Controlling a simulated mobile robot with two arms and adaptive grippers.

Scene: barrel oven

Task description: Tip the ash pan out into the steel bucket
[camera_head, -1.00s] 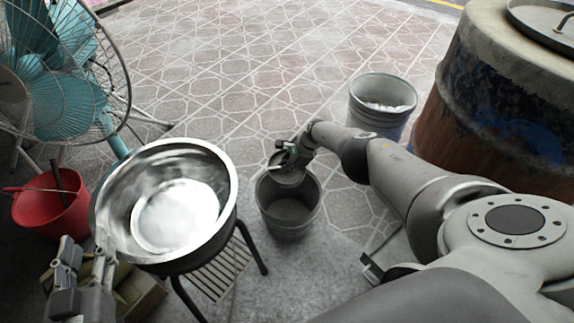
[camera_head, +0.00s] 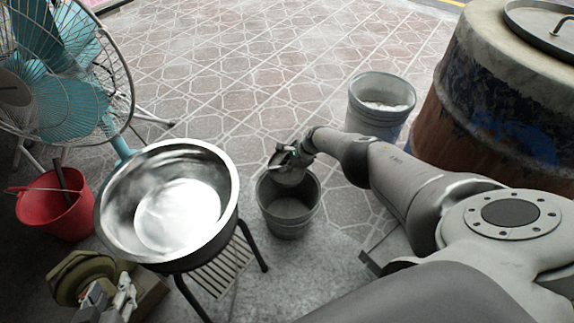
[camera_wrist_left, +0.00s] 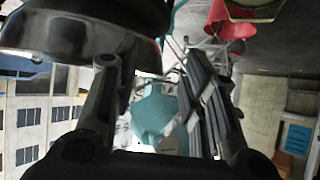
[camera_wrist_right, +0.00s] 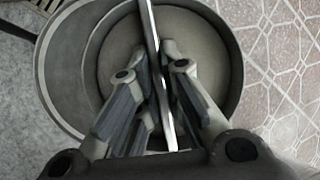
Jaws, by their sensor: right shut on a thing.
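The steel bucket (camera_head: 290,222) stands on the floor in the middle of the head view. My right gripper (camera_head: 287,158) is at its far rim, shut on the ash pan (camera_head: 289,177). The pan shows as a small grey shape, apparently tilted over the bucket's opening. In the right wrist view a thin pale strip, seemingly the pan's edge or handle, runs between the fingers (camera_wrist_right: 158,85), above round grey rims. I cannot tell whether ash is falling. My left gripper (camera_head: 122,300) is low at the left, open and empty; its fingers are apart in the left wrist view (camera_wrist_left: 160,90).
A large metal basin (camera_head: 180,205) sits on a slatted stool left of the bucket. A pail with white contents (camera_head: 382,115) and the barrel oven (camera_head: 490,110) stand at the right. Tiled floor beyond is clear.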

